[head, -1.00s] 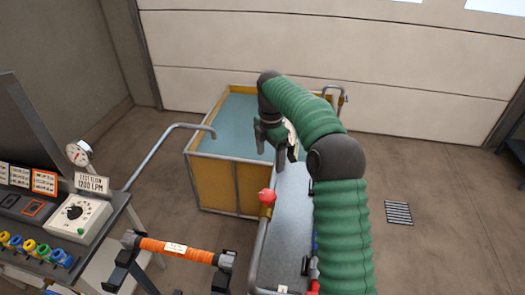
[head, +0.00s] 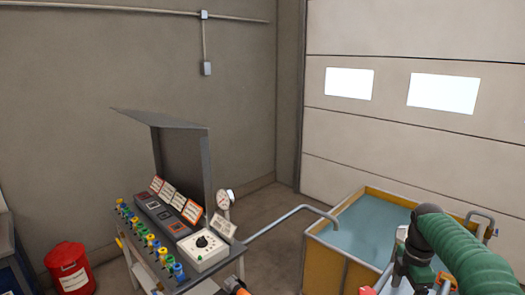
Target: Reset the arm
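My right arm, in green ribbed sleeving, comes in from the lower right of the head view. Its dark gripper (head: 402,277) hangs downward in front of the yellow-framed water tank (head: 345,270). The fingers are small and partly cut by the lower edge, so I cannot tell whether they are open or shut. I see nothing clearly held in it.
A control bench with a dial box (head: 203,249), colored fittings (head: 150,241) and a round gauge (head: 224,199) stands left of the tank. A bent pipe (head: 290,214) runs to the tank rim. A red bin (head: 69,268) stands at the lower left.

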